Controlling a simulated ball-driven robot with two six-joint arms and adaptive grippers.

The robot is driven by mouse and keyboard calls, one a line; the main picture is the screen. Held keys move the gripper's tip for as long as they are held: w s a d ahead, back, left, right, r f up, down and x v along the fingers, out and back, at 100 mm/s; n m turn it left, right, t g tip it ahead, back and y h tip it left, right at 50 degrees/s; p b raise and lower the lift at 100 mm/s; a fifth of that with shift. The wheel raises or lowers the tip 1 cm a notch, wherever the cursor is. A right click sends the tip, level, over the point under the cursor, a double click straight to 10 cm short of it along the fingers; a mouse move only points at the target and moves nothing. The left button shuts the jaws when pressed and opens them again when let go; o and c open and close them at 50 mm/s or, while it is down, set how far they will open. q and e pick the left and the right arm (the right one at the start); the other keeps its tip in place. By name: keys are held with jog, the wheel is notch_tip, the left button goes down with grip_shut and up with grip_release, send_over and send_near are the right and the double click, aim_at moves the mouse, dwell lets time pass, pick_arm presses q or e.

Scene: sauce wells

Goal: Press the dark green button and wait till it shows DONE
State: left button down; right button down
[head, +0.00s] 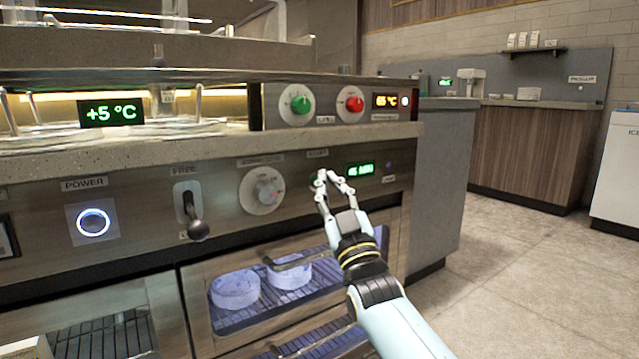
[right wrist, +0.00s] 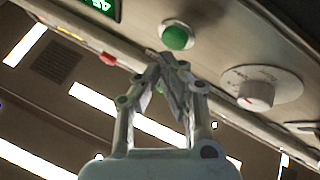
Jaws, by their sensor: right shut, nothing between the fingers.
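The dark green button (right wrist: 177,37) sits in a pale round ring on the steel panel, beside a white dial. In the head view the button (head: 318,181) is mostly hidden behind my right fingertips. My right gripper (head: 330,176) is shut and empty, its tips close to the button. In the right wrist view the gripper tips (right wrist: 170,62) show just below the button with a small gap in the picture; I cannot tell whether they touch it. A small display (head: 361,169) right of the button shows green characters that I cannot read surely; I see no DONE. My left gripper is out of view.
A white dial (head: 263,190), a black lever (head: 193,215) and a lit power button (head: 93,222) lie left on the same panel. Green (head: 298,104) and red (head: 351,105) knobs sit above. A glass-fronted drawer (head: 200,310) with a handle is below. Floor at right is clear.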

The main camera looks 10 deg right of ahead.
jog(key=shift+w, duration=0.1)
jog(key=shift+w+a, duration=0.1)
jog(key=shift+w, duration=0.15)
dwell(0.3)
jog(key=shift+w+a+b, duration=0.2)
jog(key=shift+w+b, duration=0.2)
jog(key=shift+w, duration=0.1)
dwell(0.6)
jog(key=shift+s+r, duration=0.1)
jog(key=shift+s, duration=0.05)
jog(key=shift+s+d+p, duration=0.3)
jog(key=shift+s+p, duration=0.25)
jog(key=shift+s, duration=0.15)
